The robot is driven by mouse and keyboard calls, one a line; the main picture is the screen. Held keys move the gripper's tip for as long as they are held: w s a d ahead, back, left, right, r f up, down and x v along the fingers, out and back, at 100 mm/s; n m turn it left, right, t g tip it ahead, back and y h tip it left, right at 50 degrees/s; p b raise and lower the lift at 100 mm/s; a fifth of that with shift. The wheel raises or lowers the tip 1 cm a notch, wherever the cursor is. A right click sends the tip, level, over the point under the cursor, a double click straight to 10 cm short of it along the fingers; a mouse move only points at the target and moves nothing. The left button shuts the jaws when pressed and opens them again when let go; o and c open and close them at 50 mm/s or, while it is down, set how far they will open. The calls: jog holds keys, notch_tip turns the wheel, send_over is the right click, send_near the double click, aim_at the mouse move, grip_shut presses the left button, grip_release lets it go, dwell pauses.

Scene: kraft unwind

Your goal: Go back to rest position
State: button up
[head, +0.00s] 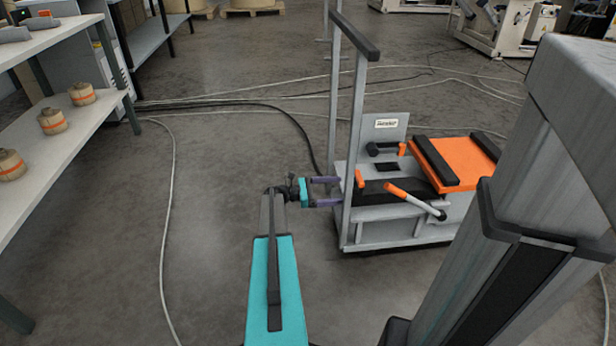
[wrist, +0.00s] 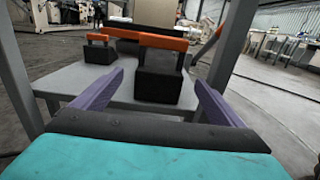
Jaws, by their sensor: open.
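My gripper (head: 325,191) is open and empty, its two purple fingers spread apart. In the head view it is stretched out to the left post of a grey cart (head: 400,226). In the wrist view my gripper (wrist: 150,95) points over the cart's grey deck (wrist: 130,95), with a post on each side. Black blocks and an orange bar (wrist: 140,38) lie ahead of the fingers. I cannot tell whether the fingers touch the cart. My teal arm link reaches forward from the bottom of the head view.
The cart carries an orange panel (head: 456,163), an orange-tipped lever (head: 414,198) and a tall black-topped handle (head: 354,36). A shelf (head: 60,130) with several tan rolls stands at the left. Cables (head: 170,220) cross the floor.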

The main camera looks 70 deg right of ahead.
jog(key=w+a+r+n+t+h+p, duration=0.15)
jog(key=w+a+p, duration=0.25)
jog(key=w, duration=0.5)
jog(key=w+a+r+n+t+h+p, duration=0.1)
jog(key=w+a+r+n+h+p, duration=0.2)
jog(key=w, duration=0.7)
jog(key=w+a+n+t+p, duration=0.1)
jog(key=w+a+t+p, duration=0.2)
jog(key=a, duration=0.4)
jog(key=w+a+f+n+p, duration=0.1)
jog(key=w+a+p, duration=0.3)
jog(key=a, duration=0.4)
jog(key=w+a+n+t+p, duration=0.1)
jog(key=w+a+t+p, duration=0.2)
jog(key=a, duration=0.4)
jog(key=s+a+f+t+y+p, duration=0.2)
jog(key=a+p, duration=0.7)
jog(key=a, duration=1.6)
jog(key=s+a+r+m+y+p, duration=0.1)
jog(key=s+a+m+y, duration=0.4)
jog(key=a, duration=0.7)
jog(key=s+a+r+m+y+p, duration=0.1)
jog(key=s+a+m+y+p, duration=0.2)
jog(key=a, duration=1)
jog(key=s+m+y, duration=0.2)
jog(key=s+m, duration=0.2)
